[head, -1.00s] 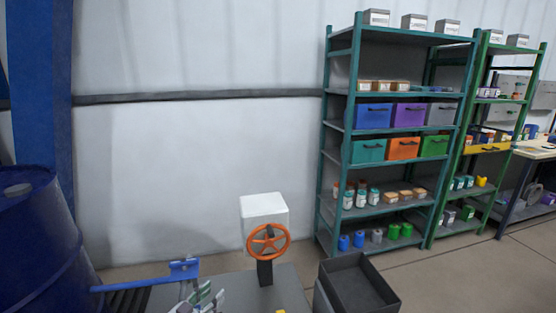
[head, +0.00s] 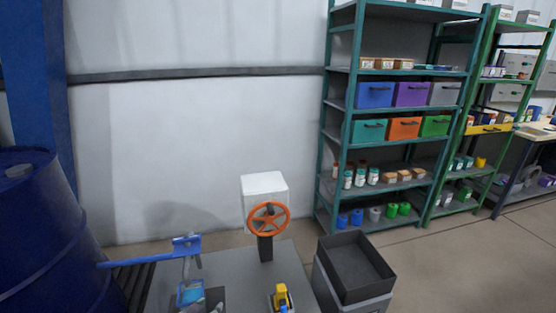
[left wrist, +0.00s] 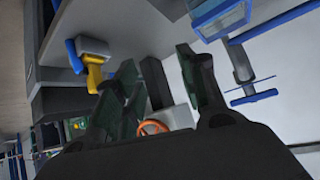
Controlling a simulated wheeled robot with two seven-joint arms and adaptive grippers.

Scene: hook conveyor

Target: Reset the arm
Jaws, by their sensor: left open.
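My left gripper (left wrist: 158,66) shows in the left wrist view with its two dark fingers spread apart and nothing between them. In the head view only small grey parts at the bottom edge may belong to it. A blue bar with a bracket (head: 186,245) reaches over the grey table (head: 225,262) from the left. A light blue object (head: 190,292) is below the bracket; the left wrist view shows it as a blue frame (left wrist: 220,18). An orange handwheel (head: 268,217) is mounted in front of a white box (head: 264,185). My right gripper is not in view.
A yellow object (head: 281,297) with blue parts is on the table's front area. A dark open bin (head: 350,270) stands right of the table. A blue drum (head: 45,235) is at left. Shelves (head: 398,162) with boxes stand behind at right.

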